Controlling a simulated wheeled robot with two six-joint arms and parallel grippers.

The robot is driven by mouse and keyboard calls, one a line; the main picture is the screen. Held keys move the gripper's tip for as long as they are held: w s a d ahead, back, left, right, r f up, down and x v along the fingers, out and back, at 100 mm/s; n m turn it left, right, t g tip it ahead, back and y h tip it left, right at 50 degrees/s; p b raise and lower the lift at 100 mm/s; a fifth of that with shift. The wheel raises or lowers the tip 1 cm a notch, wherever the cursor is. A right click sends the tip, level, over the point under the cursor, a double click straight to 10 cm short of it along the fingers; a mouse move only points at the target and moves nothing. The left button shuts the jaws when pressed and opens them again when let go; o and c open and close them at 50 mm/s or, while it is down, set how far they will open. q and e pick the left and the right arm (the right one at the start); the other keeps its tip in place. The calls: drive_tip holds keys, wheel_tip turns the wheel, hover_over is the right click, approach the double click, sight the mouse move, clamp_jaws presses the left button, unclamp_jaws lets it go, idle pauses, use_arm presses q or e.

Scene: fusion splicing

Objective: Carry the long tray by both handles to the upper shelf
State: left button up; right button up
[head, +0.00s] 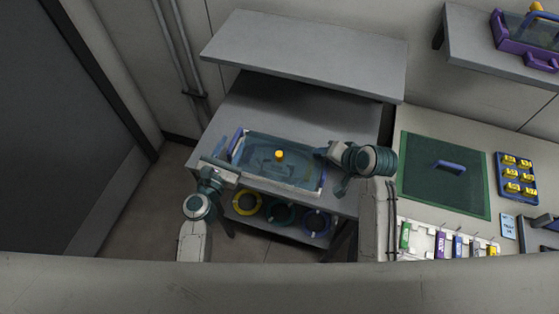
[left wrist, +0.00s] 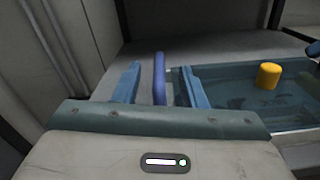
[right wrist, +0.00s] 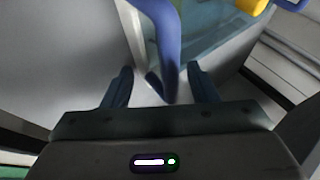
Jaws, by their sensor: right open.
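The upper shelf (head: 310,55) is bare.
The upper shelf overhangs the back of the middle shelf (head: 270,105). Rings in several colours, one yellow (head: 246,204), lie on the shelf below. At the right a workbench carries a green mat (head: 420,190) and a blue holder (head: 502,194). A purple case (head: 520,45) sits on another shelf.

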use_arm(q)
drive_tip(key=shift+w, duration=0.25)
use_arm(e)
drive_tip(key=shift+w+a+f, duration=0.1)
drive_tip(key=shift+a+f, duration=0.05)
use_arm(q)
drive_tip(key=shift+d, duration=0.1)
clamp_jaws()
use_arm(e)
drive_tip(key=c, duration=0.9)
use_arm(q)
drive_tip(key=shift+s, duration=0.1)
use_arm(e)
clamp_jaws()
drive_tip(key=shift+a, duration=0.1)
use_arm(q)
drive_tip(key=shift+r, duration=0.1)
use_arm(e)
drive_tip(key=shift+r, duration=0.2)
